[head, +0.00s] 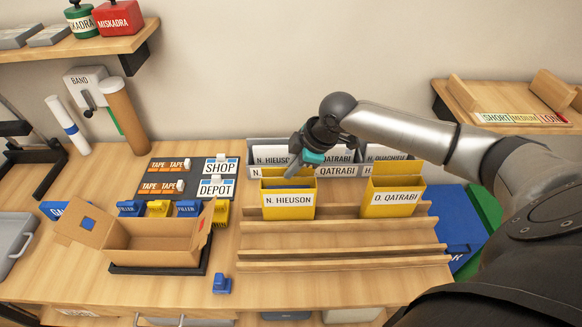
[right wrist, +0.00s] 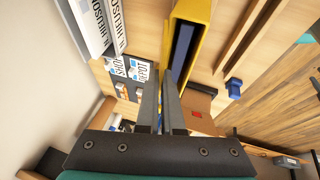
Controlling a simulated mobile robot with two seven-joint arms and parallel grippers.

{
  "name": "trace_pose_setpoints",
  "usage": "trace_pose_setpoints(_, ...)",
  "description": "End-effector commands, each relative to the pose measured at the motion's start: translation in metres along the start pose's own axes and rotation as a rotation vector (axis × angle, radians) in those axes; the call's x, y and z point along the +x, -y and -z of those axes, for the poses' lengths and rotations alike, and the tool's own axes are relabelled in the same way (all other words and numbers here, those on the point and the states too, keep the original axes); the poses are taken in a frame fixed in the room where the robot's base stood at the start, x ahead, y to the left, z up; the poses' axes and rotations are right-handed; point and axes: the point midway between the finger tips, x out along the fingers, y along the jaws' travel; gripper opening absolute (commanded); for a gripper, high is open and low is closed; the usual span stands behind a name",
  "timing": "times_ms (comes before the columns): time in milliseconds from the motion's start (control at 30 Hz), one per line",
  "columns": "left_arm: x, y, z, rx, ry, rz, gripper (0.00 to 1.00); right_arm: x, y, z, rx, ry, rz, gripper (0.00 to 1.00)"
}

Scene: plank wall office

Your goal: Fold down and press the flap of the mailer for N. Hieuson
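The yellow mailer labelled N. In the right wrist view the same mailer (right wrist: 191,22) is a yellow edge with a dark blue inside. My right gripper (head: 297,168) is over the mailer's top, in front of the flap, hiding part of it. Its grey fingers (right wrist: 162,90) lie close together beside the mailer, with nothing seen held; whether they touch the flap is unclear. My left gripper is not in view.
A yellow mailer labelled O. QATRABI (head: 394,197) stands to the right with its flap up. Grey name-card bins (head: 340,171) stand behind. An open cardboard box (head: 155,240) lies at left. The rack's front slats (head: 340,255) are empty.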

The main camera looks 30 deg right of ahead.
Motion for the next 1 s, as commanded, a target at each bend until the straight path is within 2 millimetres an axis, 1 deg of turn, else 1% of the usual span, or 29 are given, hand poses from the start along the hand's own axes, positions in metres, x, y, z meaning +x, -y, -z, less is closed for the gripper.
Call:
trace_pose_setpoints(633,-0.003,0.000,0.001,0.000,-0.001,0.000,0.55,0.000,0.002,0.000,-0.008,0.001,-0.017,0.00)
trace_pose_setpoints(867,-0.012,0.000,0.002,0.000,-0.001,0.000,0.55,-0.001,0.006,0.000,-0.042,0.002,-0.093,0.00)
trace_pose_setpoints(1000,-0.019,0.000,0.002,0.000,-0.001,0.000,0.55,-0.001,0.010,0.000,-0.075,0.001,-0.169,0.00)
